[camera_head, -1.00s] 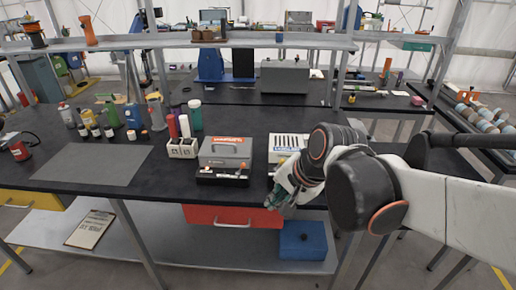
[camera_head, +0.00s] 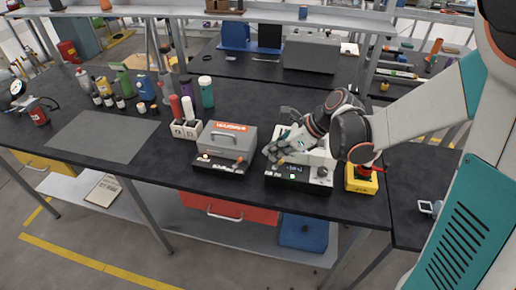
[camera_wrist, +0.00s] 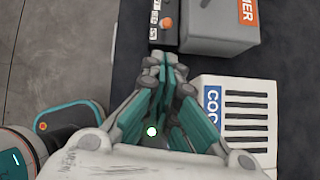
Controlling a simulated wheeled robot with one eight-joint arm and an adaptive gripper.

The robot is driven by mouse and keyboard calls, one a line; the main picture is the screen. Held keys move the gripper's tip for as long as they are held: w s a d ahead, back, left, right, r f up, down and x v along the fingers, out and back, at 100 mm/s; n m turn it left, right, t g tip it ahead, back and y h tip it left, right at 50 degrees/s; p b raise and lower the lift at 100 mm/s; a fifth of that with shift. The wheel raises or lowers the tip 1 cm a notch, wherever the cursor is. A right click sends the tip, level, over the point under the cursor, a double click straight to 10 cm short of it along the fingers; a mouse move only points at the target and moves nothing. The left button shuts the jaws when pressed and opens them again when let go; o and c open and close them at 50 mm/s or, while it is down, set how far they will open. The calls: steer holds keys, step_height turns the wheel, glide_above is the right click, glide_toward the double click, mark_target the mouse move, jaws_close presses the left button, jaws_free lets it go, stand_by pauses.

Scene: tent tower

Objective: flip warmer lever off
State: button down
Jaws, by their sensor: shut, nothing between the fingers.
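The warmer is a grey box (camera_head: 230,141) with a handle and an orange label, standing near the front edge of the black bench. Its dark front panel (camera_head: 219,167) carries a small lever with an orange knob (camera_wrist: 167,22), near the top of the wrist view. The lever's exact setting is too small to tell. My gripper (camera_head: 273,151) is right of the warmer, at the white cooler. In the wrist view my gripper's teal fingers (camera_wrist: 163,62) are shut and empty, their tips just below the panel's end in the picture, apart from the knob.
The white cooler (camera_wrist: 235,115) with a blue label stands close right of the warmer. A yellow box with a red button (camera_head: 361,178) is farther right. A grey mat (camera_head: 103,136) lies clear farther left.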

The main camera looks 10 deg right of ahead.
mark_target(238, 162)
steer(key=shift+w, duration=0.15)
steer(key=shift+f, duration=0.1)
steer(key=b+x, duration=0.3)
steer(key=x, duration=0.7)
steer(key=shift+a+r+g+h+p, duration=0.2)
steer(key=shift+r+h+p, duration=0.1)
steer(key=shift+h+p, duration=0.2)
steer(key=shift+a+r+g+h+p, duration=0.2)
steer(key=shift+r+h+p, duration=0.15)
steer(key=shift+h, duration=0.15)
stand_by(0.3)
steer(key=a+h, duration=0.1)
steer(key=r+g+h+p, duration=0.1)
steer(key=h, duration=0.1)
steer(key=w+a+r+h+p, duration=0.1)
steer(key=h, duration=0.1)
steer(key=shift+w+a+r+g, duration=0.1)
steer(key=shift+a+g, duration=0.3)
steer(key=shift+w+a+r, duration=0.1)
steer(key=shift+w+a, duration=0.1)
steer(key=shift+a, duration=0.3)
steer(key=shift+w+a+r, duration=0.1)
steer(key=shift+w+a, duration=0.1)
steer(key=shift+a, duration=0.35)
